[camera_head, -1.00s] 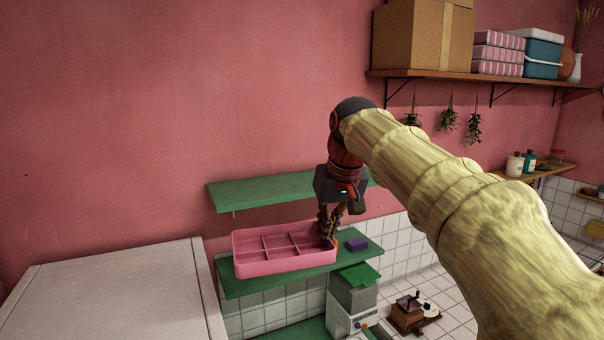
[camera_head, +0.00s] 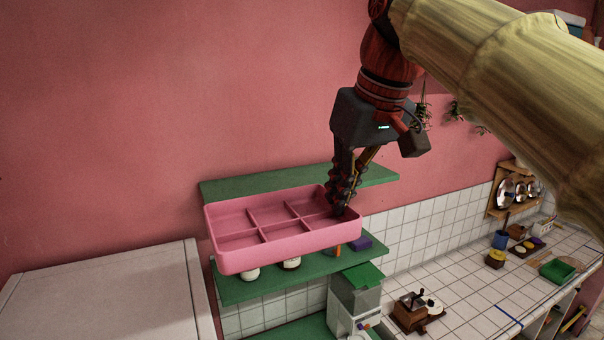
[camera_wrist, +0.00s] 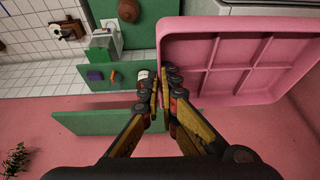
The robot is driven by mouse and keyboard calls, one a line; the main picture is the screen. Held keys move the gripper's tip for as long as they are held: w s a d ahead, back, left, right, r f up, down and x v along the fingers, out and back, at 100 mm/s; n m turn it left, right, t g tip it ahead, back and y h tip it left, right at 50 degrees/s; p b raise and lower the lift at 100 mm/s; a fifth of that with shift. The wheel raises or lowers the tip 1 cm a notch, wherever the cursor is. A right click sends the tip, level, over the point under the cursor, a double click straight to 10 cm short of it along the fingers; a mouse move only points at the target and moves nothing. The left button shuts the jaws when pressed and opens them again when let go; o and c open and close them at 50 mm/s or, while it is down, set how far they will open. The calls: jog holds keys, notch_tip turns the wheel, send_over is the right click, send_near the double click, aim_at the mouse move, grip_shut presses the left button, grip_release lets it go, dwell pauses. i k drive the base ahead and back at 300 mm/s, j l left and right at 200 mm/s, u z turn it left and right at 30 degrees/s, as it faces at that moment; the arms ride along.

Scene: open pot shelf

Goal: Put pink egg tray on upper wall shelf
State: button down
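The pink egg tray (camera_head: 225,258), open on top with several compartments, hangs in the air above the lower green shelf (camera_head: 228,290). It is roughly level and sits in front of the upper green wall shelf (camera_head: 222,188), hiding part of it. My gripper (camera_head: 340,208) is shut on the tray's right end wall. In the wrist view the gripper's fingertips (camera_wrist: 163,88) pinch the wall of the tray (camera_wrist: 245,92), while the upper shelf (camera_wrist: 85,122) shows to the left. The visible part of the upper shelf's top is bare.
Below the tray, jars (camera_head: 290,263), an orange item (camera_head: 337,250) and a purple block (camera_head: 361,243) stand on the lower shelf. A white cabinet top (camera_head: 110,290) is at left. A grinder (camera_head: 415,312) stands on the tiled counter at right.

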aim_at(282, 184)
jog(key=i, duration=1.15)
